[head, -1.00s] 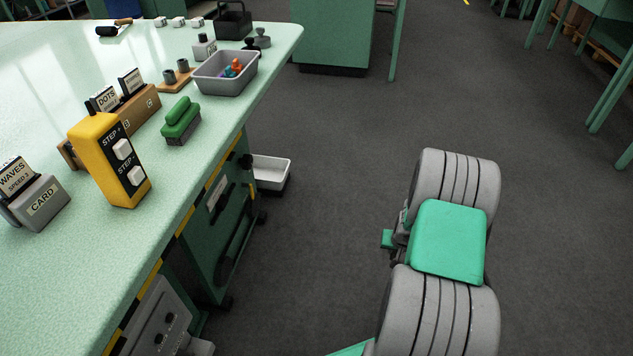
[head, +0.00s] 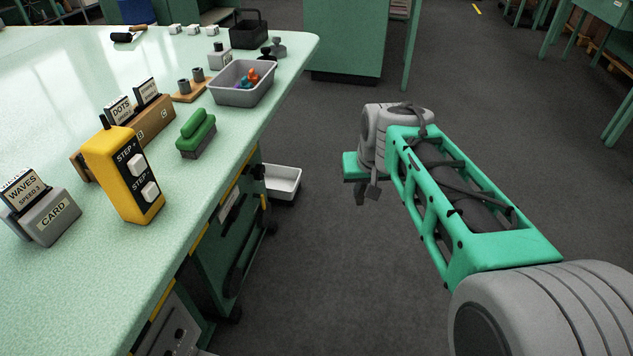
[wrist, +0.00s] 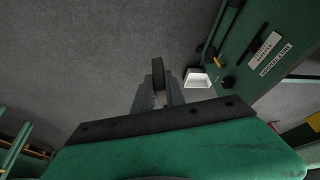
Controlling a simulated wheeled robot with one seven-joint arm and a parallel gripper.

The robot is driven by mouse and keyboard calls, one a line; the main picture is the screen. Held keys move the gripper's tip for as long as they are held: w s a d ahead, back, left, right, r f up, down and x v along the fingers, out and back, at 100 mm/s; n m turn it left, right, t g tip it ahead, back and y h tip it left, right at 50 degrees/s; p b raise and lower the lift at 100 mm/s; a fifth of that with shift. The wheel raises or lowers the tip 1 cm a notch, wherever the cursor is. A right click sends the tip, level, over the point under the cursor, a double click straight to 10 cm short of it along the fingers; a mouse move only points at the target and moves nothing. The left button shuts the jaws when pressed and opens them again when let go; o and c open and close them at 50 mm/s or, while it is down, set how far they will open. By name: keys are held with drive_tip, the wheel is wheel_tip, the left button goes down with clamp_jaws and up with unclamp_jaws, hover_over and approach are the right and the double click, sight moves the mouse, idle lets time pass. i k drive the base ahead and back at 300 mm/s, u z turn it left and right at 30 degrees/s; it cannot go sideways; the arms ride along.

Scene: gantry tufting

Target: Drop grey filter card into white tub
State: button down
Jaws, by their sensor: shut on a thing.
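The white tub (head: 283,183) sits low beside the bench's right side, under the level of its top, and looks empty. It also shows in the wrist view (wrist: 198,78), right of my fingers. My gripper (head: 361,196) hangs out over the floor, to the right of the tub and apart from it. In the wrist view my gripper (wrist: 159,98) is shut on a thin dark grey piece, seen nearly edge-on, which I take for the grey filter card (wrist: 158,70). Its face and markings cannot be read.
The bench top (head: 110,235) holds a yellow step pendant (head: 122,175), a green-handled brush (head: 196,133), a card holder (head: 45,215) and a grey tray (head: 243,88) of small coloured pieces. The bench edge and side panel stand close to the tub. The floor right of it is clear.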

sight(291, 187)
drive_tip(key=z, duration=0.85)
drive_tip(key=i, duration=4.35)
drive_tip(key=u, duration=4.75)
drive_tip(key=i, duration=1.05)
drive_tip(key=u, duration=0.1)
